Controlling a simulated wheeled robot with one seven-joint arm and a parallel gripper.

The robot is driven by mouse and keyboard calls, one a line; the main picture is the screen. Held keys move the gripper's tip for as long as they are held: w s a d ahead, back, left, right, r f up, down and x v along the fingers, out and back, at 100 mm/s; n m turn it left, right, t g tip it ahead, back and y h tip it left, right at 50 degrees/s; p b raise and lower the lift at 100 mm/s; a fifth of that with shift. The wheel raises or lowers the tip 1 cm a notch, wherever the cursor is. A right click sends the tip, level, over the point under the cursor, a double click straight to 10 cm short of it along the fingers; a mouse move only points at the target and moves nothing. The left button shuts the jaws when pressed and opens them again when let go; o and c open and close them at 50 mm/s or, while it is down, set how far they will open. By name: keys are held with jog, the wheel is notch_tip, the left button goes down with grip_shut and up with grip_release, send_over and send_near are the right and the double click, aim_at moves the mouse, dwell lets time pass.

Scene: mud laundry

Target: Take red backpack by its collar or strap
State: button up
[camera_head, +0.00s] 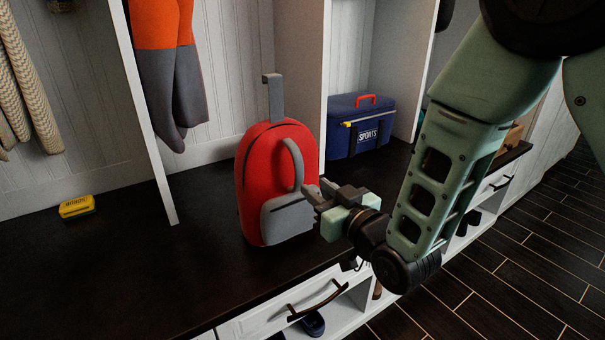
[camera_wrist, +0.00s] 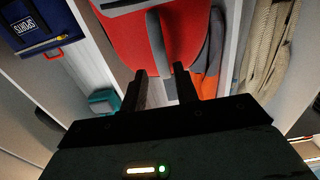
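The red backpack (camera_head: 258,170) stands upright on the dark bench, with a grey front pocket (camera_head: 288,219). A grey strap (camera_head: 293,160) curves down its front, and a grey loop (camera_head: 273,98) rises from its top. My gripper (camera_head: 314,192) is in front of the backpack, near the strap's lower end and the pocket. The grey strap (camera_wrist: 155,38) shows ahead of the gap. I cannot tell whether the fingers touch anything.
A blue sports bag (camera_head: 360,128) sits in the compartment to the right, behind a white divider (camera_head: 325,80). A yellow box (camera_head: 76,207) lies left on the bench (camera_head: 130,265). An orange and grey garment (camera_head: 165,65) hangs behind. The bench left of the backpack is largely clear.

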aim_at(301, 174)
jog(key=shift+x, duration=3.95)
jog(key=shift+s, duration=0.1)
grip_shut()
jog(key=shift+r, duration=0.15)
jog(key=shift+r+p, duration=1.75)
jog(key=shift+r, duration=1.2)
